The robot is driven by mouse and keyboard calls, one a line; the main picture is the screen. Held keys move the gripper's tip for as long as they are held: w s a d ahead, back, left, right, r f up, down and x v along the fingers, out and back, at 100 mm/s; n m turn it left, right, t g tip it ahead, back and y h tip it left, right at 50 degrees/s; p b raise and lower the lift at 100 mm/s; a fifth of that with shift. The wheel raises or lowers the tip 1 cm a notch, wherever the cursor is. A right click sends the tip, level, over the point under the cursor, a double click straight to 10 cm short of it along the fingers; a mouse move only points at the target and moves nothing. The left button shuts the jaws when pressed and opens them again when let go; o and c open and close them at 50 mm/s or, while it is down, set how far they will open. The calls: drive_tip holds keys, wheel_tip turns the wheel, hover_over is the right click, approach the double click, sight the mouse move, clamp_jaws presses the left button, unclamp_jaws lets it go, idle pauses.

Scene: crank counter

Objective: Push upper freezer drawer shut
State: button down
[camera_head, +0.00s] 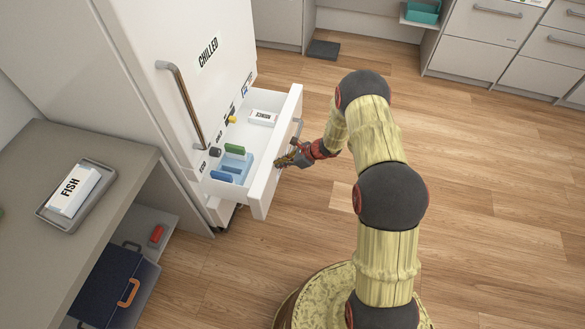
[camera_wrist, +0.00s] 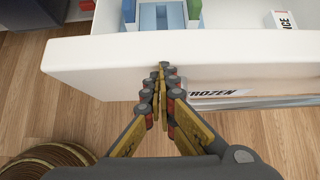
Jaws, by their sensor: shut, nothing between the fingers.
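The upper freezer drawer (camera_head: 265,190) is pulled out from the white fridge-freezer, below the door marked CHILLED. Its white front also fills the upper part of the wrist view (camera_wrist: 95,58), with a FROZEN label partly visible on the face. Inside it are a blue divided tray (camera_head: 232,167), a green block (camera_head: 235,149) and a white box marked MINCE (camera_head: 263,117). My gripper (camera_head: 281,163) is at the drawer's front face, left of the drawer handle (camera_head: 297,128). In the wrist view its shut fingertips (camera_wrist: 164,70) are at the front panel; I cannot tell whether they touch.
A grey counter (camera_head: 28,180) at left holds a tray (camera_head: 45,213) with a box marked FISH (camera_head: 75,190). Below it a dark blue case (camera_head: 105,285) sits on a shelf. The wooden floor right of my arm is clear. Grey cabinets (camera_head: 480,45) stand behind.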

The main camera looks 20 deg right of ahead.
drive_tip(key=w+a+b, duration=0.1)
drive_tip(key=w+a, duration=0.5)
drive_tip(key=a, duration=0.4)
drive_tip(key=w+a+b, duration=0.1)
drive_tip(key=w+a, duration=0.6)
drive_tip(key=a, duration=0.3)
drive_tip(key=shift+w+b, duration=0.15)
drive_tip(key=shift+b, duration=0.2)
drive_tip(key=shift+w, duration=0.15)
drive_tip(key=shift+r, duration=0.1)
